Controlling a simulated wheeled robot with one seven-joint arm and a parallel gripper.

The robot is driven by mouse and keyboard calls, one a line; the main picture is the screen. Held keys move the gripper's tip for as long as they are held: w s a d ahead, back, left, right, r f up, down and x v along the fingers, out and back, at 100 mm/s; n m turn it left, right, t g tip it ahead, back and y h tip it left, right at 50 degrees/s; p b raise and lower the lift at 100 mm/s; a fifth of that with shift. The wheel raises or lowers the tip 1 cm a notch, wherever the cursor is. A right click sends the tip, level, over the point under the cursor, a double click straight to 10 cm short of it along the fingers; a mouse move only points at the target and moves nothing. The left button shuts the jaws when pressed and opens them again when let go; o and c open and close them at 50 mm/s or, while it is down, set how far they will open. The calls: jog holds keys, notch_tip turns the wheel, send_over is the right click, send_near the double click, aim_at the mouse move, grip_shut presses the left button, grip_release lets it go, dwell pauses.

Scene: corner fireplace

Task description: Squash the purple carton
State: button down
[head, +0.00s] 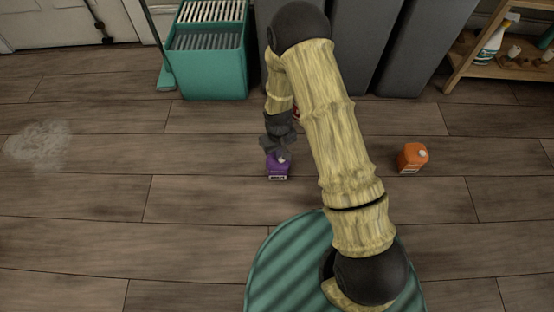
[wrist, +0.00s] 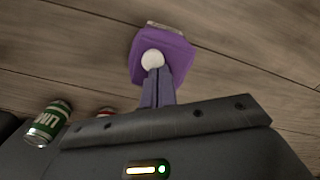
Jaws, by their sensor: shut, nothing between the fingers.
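The purple carton (head: 278,171) stands on the wood floor, below my gripper (head: 275,151) in the head view, which hides part of its top. In the wrist view the carton (wrist: 172,46) shows its white round cap (wrist: 153,59) facing the camera. My gripper (wrist: 157,82) is shut and empty, its fingertips right at the cap. I cannot tell whether they touch it, or how tall the carton is.
An orange carton (head: 412,158) stands to the right, beyond my arm. A green can (wrist: 48,122) and a partly hidden red item (wrist: 106,112) show in the wrist view. A teal bin (head: 208,70), grey bins (head: 423,45) and a wooden shelf (head: 500,68) line the back. Left floor has a pale dusty patch (head: 38,146).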

dwell(0.3)
notch_tip(320, 180, up, 10)
jog(key=p, duration=1)
jog(key=shift+f, duration=0.1)
dwell(0.3)
jog(key=s+d+r+m+t+p, duration=0.1)
jog(key=d+r+p, duration=0.25)
jog(key=r, duration=0.85)
jog(key=s+d+r+m+p, duration=0.1)
jog(key=d+r+m+p, duration=0.3)
jog(key=r, duration=0.8)
jog(key=s+d+r+t+p, duration=0.1)
jog(key=s+d+r+p, duration=0.3)
jog(key=r, duration=0.6)
jog(key=s+d+r+t+p, duration=0.1)
jog(key=s+d+r+p, duration=0.1)
jog(key=s+r+p, duration=0.6)
notch_tip(320, 180, up, 40)
jog(key=w+p, duration=0.1)
jog(key=p, duration=3.3)
jog(key=shift+w+f+m+p, duration=0.25)
jog(key=shift+m+p, duration=0.05)
